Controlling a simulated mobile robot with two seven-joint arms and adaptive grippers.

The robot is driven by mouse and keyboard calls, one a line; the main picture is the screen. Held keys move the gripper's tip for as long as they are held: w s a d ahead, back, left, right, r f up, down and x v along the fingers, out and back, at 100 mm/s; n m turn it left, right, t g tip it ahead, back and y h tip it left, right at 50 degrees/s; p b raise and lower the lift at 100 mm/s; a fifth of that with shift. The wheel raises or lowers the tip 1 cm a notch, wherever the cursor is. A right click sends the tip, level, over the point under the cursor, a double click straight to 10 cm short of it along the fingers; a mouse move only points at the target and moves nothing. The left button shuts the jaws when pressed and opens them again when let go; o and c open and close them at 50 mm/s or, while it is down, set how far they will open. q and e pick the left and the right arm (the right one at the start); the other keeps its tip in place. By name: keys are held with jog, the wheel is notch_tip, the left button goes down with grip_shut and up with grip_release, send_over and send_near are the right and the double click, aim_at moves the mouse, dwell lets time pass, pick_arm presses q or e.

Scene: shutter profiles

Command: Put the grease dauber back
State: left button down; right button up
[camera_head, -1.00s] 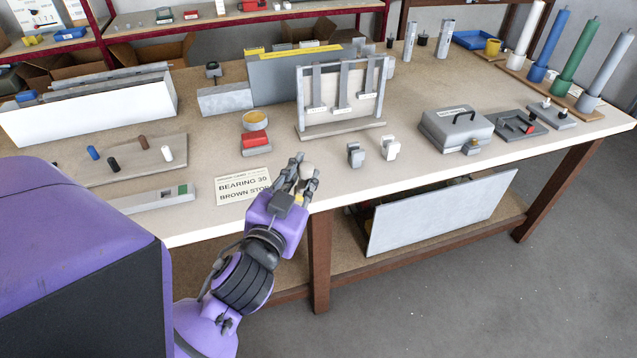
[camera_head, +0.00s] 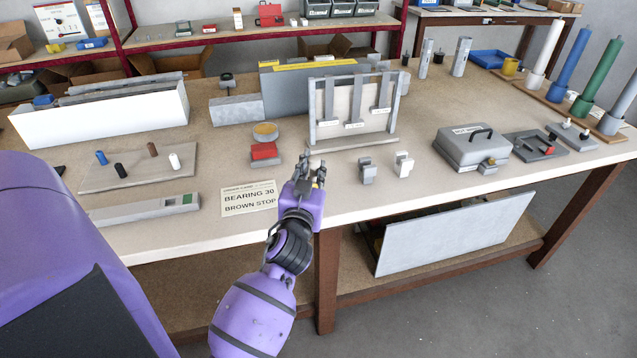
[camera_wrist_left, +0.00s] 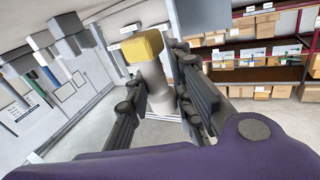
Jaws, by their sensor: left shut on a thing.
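My left gripper (camera_head: 312,172) is over the front of the bench, to the right of the printed card. It also shows in the left wrist view (camera_wrist_left: 165,100), where its fingers are shut around a pale cylindrical handle with a yellow block-like end, the grease dauber (camera_wrist_left: 146,47). In the head view the dauber is mostly hidden by the fingers. A round tin with a yellow-orange top (camera_head: 265,130) stands behind the red block (camera_head: 264,150), left of and beyond the gripper. My right gripper is not in view.
An upright rack with hanging profiles (camera_head: 352,132) stands just beyond the gripper. Two small clamp-like blocks (camera_head: 367,171) stand to its right. A card (camera_head: 248,198) reading "BEARING 30 BROWN STOP" lies to the left. A grey box (camera_head: 472,146) with a handle stands farther right.

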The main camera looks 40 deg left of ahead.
pick_arm(q)
jog(key=shift+w+d+f, duration=0.1)
jog(key=shift+w+f, duration=0.4)
jog(key=shift+f, duration=0.1)
jog(key=f, duration=0.3)
jog(key=shift+w+f+b, duration=0.2)
jog(key=shift+w+b, duration=0.1)
jog(key=shift+b, duration=0.1)
jog(key=shift+f, duration=0.1)
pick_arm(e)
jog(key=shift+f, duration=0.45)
pick_arm(q)
jog(key=shift+f, duration=0.2)
jog(key=c, duration=2)
grip_release()
jog(key=shift+f, duration=0.15)
jog(key=o, duration=0.5)
jog(key=shift+c, duration=0.2)
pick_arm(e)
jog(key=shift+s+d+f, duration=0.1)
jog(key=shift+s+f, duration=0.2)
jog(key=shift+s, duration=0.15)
